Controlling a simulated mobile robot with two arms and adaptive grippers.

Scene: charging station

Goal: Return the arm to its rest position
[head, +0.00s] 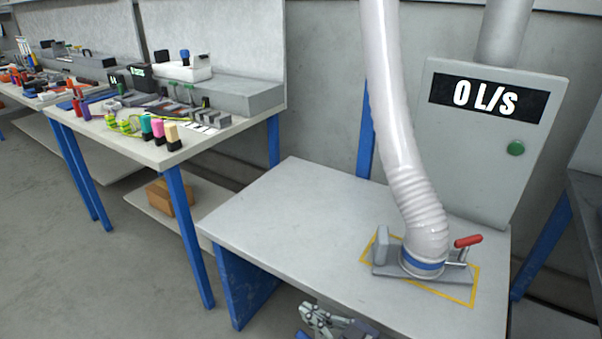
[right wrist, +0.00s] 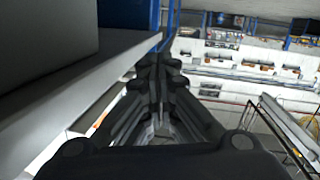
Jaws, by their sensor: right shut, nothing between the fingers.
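My right gripper (head: 318,318) shows at the bottom edge of the head view, in front of and below the front edge of the grey table (head: 290,215). In the right wrist view, its dark fingers (right wrist: 160,75) are together with nothing between them. The rest of the right arm is mostly out of the head view. My left gripper is not in view.
A white hose (head: 405,130) stands in a base with a red-handled clamp (head: 468,240) on the table. Behind is a grey box (head: 490,165) reading "0 L/s" with a green button (head: 515,148). A cluttered workbench (head: 150,150) stands left; the floor (head: 90,270) before it is clear.

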